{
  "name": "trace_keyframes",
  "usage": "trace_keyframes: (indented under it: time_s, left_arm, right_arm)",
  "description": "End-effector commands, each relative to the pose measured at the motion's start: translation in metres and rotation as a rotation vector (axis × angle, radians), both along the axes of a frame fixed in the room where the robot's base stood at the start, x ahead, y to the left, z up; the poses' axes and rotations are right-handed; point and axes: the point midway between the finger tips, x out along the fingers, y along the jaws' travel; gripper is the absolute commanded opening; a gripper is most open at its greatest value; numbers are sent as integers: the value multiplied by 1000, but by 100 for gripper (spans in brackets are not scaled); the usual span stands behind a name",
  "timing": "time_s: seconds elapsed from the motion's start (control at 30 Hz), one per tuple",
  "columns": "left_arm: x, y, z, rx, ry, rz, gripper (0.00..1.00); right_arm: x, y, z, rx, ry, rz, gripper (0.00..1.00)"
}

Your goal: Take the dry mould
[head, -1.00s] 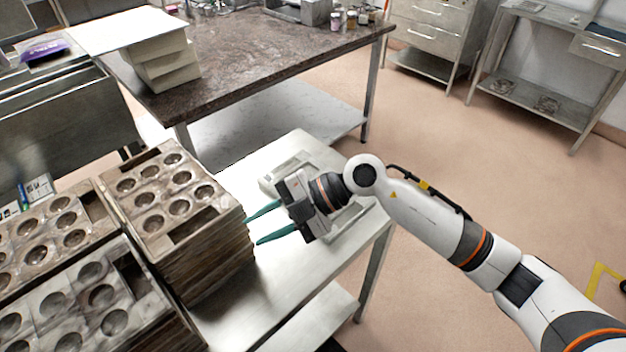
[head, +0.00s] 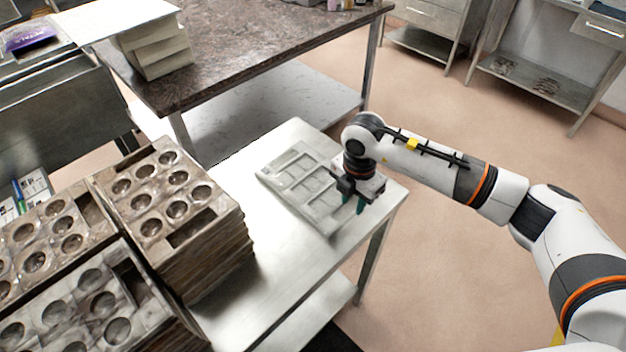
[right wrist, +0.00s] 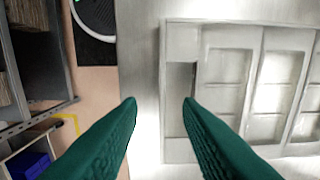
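A pale grey mould (head: 285,178) with rectangular recesses lies flat on the steel table (head: 290,270). It also shows in the right wrist view (right wrist: 228,95), filling the right side. My right gripper (head: 352,206) points down at the mould's near right end. In the right wrist view its two green fingers (right wrist: 162,102) are apart with nothing held. One finger appears over the mould's end and the other beyond its edge; I cannot tell how high they are. My left gripper is not in view.
Stacks of brown moulds with round cavities (head: 205,240) stand left of the pale mould. A dark-topped table (head: 240,55) with white blocks (head: 155,50) is behind. Bare steel lies between the stacks and the pale mould.

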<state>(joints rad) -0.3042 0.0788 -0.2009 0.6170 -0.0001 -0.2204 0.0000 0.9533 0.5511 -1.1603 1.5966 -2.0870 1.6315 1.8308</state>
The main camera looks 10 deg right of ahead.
Motion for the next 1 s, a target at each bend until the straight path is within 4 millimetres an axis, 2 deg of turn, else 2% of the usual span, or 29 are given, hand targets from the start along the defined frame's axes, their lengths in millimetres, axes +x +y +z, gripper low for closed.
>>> trace_keyframes:
  time_s: [0.2,0.4,0.63,0.83,1.0]
  left_arm:
    - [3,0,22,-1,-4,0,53]
    - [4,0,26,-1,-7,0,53]
    - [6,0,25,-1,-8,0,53]
    - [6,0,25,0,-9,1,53]
    - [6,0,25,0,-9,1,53]
  right_arm:
    - [0,3,-25,-1,5,0,32]
    - [1,2,-50,0,2,1,32]
    - [1,3,-52,1,0,1,32]
    - [1,3,-52,1,0,1,1]
    - [1,3,-52,1,0,1,0]
